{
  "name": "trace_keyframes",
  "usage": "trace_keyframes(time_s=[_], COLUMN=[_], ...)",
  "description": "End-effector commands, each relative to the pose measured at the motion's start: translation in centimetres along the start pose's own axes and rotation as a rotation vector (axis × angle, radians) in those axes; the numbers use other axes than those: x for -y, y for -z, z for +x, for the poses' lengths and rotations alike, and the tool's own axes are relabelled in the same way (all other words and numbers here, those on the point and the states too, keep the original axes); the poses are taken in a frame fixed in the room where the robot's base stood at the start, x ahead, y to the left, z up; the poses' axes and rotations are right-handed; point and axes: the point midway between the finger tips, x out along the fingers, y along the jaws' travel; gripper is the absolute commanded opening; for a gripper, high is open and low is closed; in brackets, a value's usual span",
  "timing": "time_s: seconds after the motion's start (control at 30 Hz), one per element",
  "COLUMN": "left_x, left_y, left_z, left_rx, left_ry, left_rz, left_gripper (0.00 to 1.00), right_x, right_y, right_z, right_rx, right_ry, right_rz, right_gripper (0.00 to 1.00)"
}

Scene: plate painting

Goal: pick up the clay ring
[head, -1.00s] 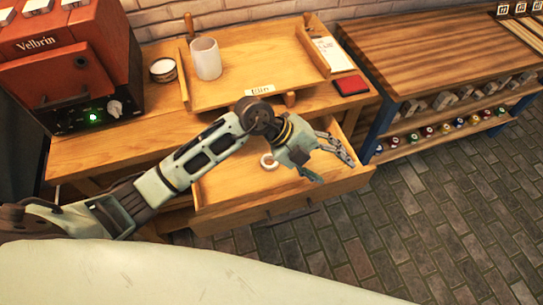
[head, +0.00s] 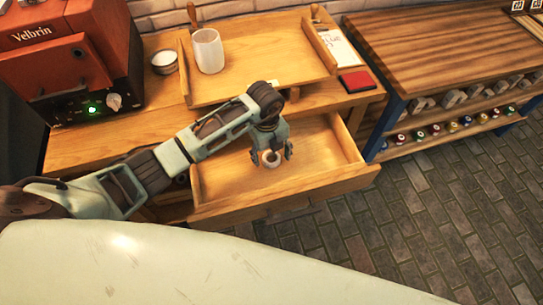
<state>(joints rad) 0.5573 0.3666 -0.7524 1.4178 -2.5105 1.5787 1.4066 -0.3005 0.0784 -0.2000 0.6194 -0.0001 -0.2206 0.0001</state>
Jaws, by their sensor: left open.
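The clay ring (head: 271,160) is a small pale ring in the open wooden drawer (head: 328,160) below the workbench. My left gripper (head: 272,158) points down into the drawer, directly at the ring, with its two fingers apart, one on each side of it in the picture. I cannot tell whether the fingers touch the ring. My right gripper is not in view.
A wooden tray (head: 270,75) on the bench holds a white cup (head: 208,51). A small round tin (head: 164,62) and a red kiln-like box marked Velbrin (head: 62,60) stand to the left. A red pad (head: 357,81) lies at right. The drawer's right part is clear.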

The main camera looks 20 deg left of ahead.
Motion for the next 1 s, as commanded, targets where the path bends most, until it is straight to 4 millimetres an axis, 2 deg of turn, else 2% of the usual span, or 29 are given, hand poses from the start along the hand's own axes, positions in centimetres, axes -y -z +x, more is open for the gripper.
trace_keyframes(time_s=[0.1, 0.37, 0.87, 1.0], left_x=[-0.04, 0.00, -0.01, 0.00], left_y=[0.09, 0.05, 0.06, 0.05], left_z=[1.18, 1.46, 1.43, 1.41], left_rx=[-0.002, -0.001, -0.001, -0.001], left_ry=[-0.001, 0.001, 0.001, 0.001], left_rz=[-0.001, 0.001, 0.001, 0.001], left_gripper=[0.61, 0.61, 0.18, 0.15], right_x=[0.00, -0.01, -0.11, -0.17], right_y=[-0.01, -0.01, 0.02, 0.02], right_z=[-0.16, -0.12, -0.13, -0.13], right_rx=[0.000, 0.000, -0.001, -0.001], right_ry=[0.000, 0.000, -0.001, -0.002], right_rz=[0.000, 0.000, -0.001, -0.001], right_gripper=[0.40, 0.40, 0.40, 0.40])
